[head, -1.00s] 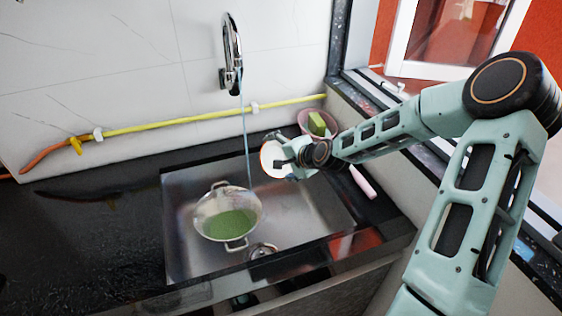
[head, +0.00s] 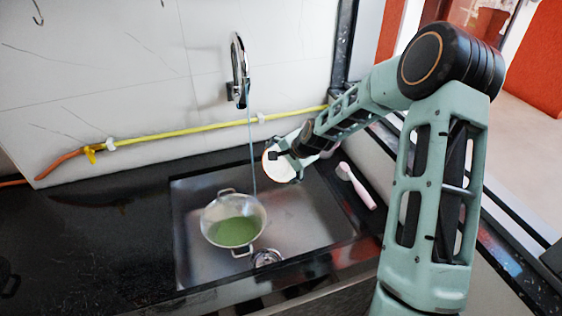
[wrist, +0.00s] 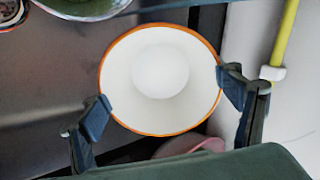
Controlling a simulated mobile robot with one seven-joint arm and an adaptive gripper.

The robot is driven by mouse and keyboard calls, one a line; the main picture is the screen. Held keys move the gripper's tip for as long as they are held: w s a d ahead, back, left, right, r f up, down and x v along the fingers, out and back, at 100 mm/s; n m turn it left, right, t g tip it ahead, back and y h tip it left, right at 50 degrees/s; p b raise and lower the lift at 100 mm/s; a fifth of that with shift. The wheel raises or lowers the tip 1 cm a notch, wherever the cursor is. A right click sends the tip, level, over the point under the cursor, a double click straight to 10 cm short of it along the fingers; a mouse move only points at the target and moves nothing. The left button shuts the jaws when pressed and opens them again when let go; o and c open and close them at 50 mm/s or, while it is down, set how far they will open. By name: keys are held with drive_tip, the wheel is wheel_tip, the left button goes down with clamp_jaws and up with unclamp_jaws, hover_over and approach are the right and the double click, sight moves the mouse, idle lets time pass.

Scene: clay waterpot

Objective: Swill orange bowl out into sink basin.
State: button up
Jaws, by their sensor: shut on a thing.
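The orange bowl shows its white inside and orange rim in the head view (head: 278,166), tilted with its mouth toward the camera. It fills the middle of the wrist view (wrist: 160,75). My gripper (wrist: 164,95) is shut on it, with one finger against each side of the rim. I see no water or food inside. The bowl is above the right back part of the steel sink basin (head: 300,215). A thin water stream (head: 252,150) falls from the faucet (head: 239,70) left of the bowl, apart from it.
A two-handled pot (head: 235,222) with green contents stands in the left part of the basin. A pink-handled brush (head: 357,187) lies on the counter right of the basin. A yellow pipe (head: 190,130) runs along the wall. The black counter (head: 90,235) at left is mostly clear.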

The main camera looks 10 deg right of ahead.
drive_tip(key=shift+w+a+r+p, duration=0.1)
drive_tip(key=shift+p, duration=0.4)
drive_tip(key=shift+w+a+r+g+h+p, duration=0.1)
drive_tip(key=shift+g+h+p, duration=0.3)
drive_tip(key=shift+g+p, duration=0.5)
drive_tip(key=shift+p, duration=0.55)
drive_tip(key=shift+g, duration=0.3)
drive_tip(key=shift+p, duration=0.45)
drive_tip(key=shift+w+g+h+p, duration=0.1)
drive_tip(key=shift+g+h+p, duration=0.35)
drive_tip(key=shift+p, duration=0.3)
drive_tip(key=shift+f+g+h+p, duration=0.25)
drive_tip(key=shift+f+g+p, duration=0.1)
drive_tip(key=shift+g+p, duration=0.3)
drive_tip(key=shift+f, duration=0.1)
